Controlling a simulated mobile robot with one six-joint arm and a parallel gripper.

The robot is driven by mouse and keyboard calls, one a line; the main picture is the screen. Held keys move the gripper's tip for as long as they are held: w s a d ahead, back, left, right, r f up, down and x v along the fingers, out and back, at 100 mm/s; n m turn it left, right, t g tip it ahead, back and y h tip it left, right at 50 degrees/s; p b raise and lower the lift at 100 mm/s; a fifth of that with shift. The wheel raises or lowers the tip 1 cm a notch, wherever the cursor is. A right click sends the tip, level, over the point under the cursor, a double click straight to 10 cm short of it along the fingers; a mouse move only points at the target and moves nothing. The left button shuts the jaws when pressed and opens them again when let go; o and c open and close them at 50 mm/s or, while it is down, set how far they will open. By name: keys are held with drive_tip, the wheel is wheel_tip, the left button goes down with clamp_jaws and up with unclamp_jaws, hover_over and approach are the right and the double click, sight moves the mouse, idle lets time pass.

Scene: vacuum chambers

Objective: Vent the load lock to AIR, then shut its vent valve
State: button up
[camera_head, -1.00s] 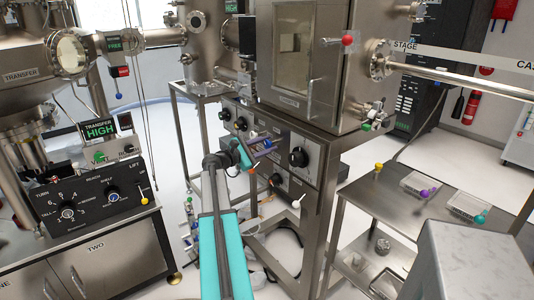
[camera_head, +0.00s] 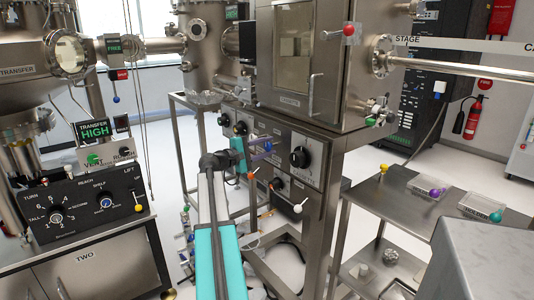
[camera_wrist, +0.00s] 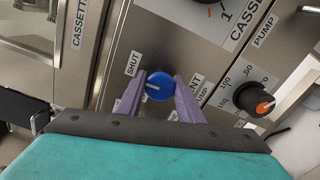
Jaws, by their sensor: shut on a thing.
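My gripper (camera_wrist: 160,82) has its purple fingers on either side of a round blue knob (camera_wrist: 158,87) and is shut on it. The knob has a short white mark on its left half. A SHUT label (camera_wrist: 132,63) sits up and left of it. A label ending in "NT" (camera_wrist: 195,82), partly hidden by a finger, is at its right. In the head view my gripper (camera_head: 262,148) is at the panel (camera_head: 325,172) under the steel chamber (camera_head: 330,85) with a windowed door. Exact knob angle is too small to tell there.
An orange-capped dial (camera_wrist: 265,105) by a PUMP label and a large black knob (camera_head: 299,157) are close right of the gripper. A white-tipped lever (camera_head: 299,208) sticks out lower. A side table (camera_head: 400,215) stands right; a control box (camera_head: 75,205) reading TRANSFER HIGH above stands left.

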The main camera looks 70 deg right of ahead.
drive_tip(key=shift+m, duration=0.3)
drive_tip(key=o, duration=1.1)
drive_tip(key=shift+c, duration=0.2)
drive_tip(key=shift+w+a, duration=0.1)
drive_tip(key=v, duration=1.3)
drive_tip(key=shift+a+b, duration=0.3)
drive_tip(key=shift+w, duration=0.15)
